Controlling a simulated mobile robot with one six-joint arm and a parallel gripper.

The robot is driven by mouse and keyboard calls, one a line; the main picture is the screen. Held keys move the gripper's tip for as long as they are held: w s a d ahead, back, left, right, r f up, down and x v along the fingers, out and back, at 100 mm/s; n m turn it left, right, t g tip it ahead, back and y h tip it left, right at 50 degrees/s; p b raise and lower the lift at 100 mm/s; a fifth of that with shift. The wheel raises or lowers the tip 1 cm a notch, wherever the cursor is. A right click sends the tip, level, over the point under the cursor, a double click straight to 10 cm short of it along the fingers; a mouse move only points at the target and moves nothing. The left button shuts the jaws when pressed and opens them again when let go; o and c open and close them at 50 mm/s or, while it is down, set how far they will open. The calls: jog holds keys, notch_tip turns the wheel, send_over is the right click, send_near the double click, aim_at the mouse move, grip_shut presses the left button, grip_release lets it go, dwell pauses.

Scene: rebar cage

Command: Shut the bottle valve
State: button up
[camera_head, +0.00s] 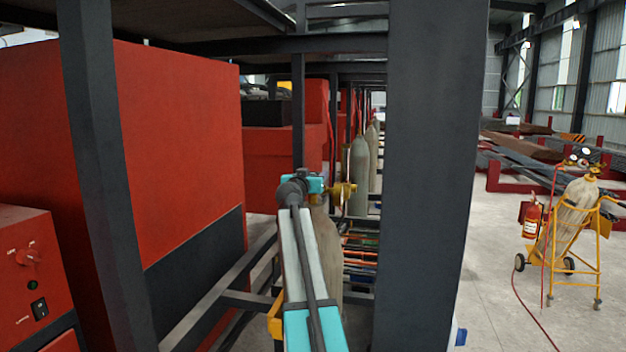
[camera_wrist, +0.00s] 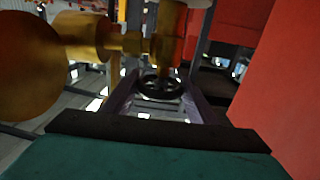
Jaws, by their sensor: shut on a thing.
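The bottle valve is brass (camera_wrist: 165,45), with a round black handwheel (camera_wrist: 160,87) below it in the wrist view. My gripper (camera_wrist: 160,98) has one finger on each side of the handwheel and is shut on it. A large brass gauge body (camera_wrist: 30,65) joins the valve from the left. In the head view the brass fitting (camera_head: 343,190) shows just right of my arm's end, above a tan-grey bottle (camera_head: 328,250). My arm covers part of this bottle, and the fingertips are hidden there.
A dark rack post (camera_head: 425,180) stands close on the right, another (camera_head: 105,180) on the left. A big red cabinet (camera_head: 180,140) is left of my arm. Grey bottles (camera_head: 359,175) stand behind. A yellow bottle cart (camera_head: 575,235) stands on open floor at right.

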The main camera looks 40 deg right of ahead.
jog(key=shift+w+f+m+g+h+b, duration=0.15)
jog(key=shift+m+g+h+b, duration=0.35)
jog(key=shift+b, duration=1.6)
jog(key=m+g+b, duration=0.1)
jog(key=b, duration=0.4)
jog(key=shift+g, duration=0.4)
jog(key=m+g+h+b, duration=0.1)
jog(key=m+g+b, duration=0.1)
jog(key=g+b, duration=0.1)
jog(key=shift+r+b, duration=0.2)
jog(key=shift+b, duration=0.5)
jog(key=shift+r+m+g, duration=0.1)
jog(key=shift+m+g, duration=0.4)
jog(key=shift+g, duration=0.3)
jog(key=shift+r+m+g+p, duration=0.15)
jog(key=shift+m+g+p, duration=0.35)
jog(key=shift+g+p, duration=0.5)
jog(key=m+g+p, duration=0.1)
jog(key=p, duration=0.2)
jog(key=shift+f+g+p, duration=0.2)
jog(key=shift+g+p, duration=0.2)
jog(key=shift+p, duration=0.6)
jog(key=o, duration=1.1)
jog(key=shift+s, duration=0.2)
jog(key=shift+c, duration=0.2)
